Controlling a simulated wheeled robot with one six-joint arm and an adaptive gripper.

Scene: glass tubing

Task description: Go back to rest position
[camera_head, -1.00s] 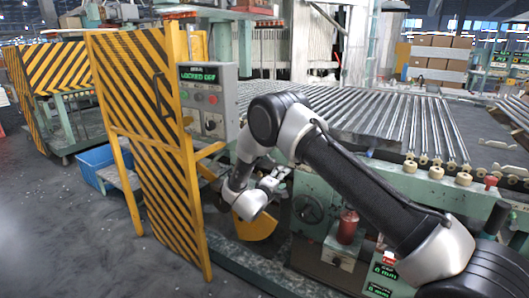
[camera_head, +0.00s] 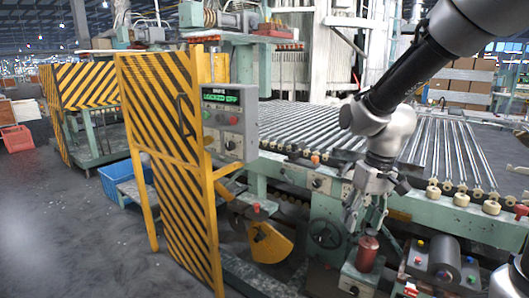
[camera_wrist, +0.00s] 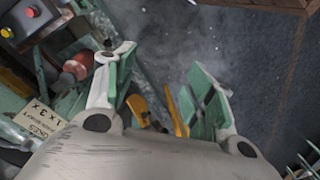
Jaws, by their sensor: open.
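My gripper (camera_head: 368,214) hangs pointing down in front of the glass tubing conveyor, above and beside the red cylinder (camera_head: 367,252) on the green machine. In the wrist view my gripper (camera_wrist: 160,88) has its two green-padded fingers spread apart, with nothing between them but the view down to the floor. My arm comes in from the top right of the head view and bends at the elbow over the conveyor.
A yellow-black striped gate (camera_head: 170,160) stands left of a grey control box (camera_head: 230,122) with a green display. The roller conveyor (camera_head: 300,125) lies behind my gripper. A yellow guard (camera_head: 270,243) sits low. A blue crate (camera_head: 122,180) is at left, beside open floor.

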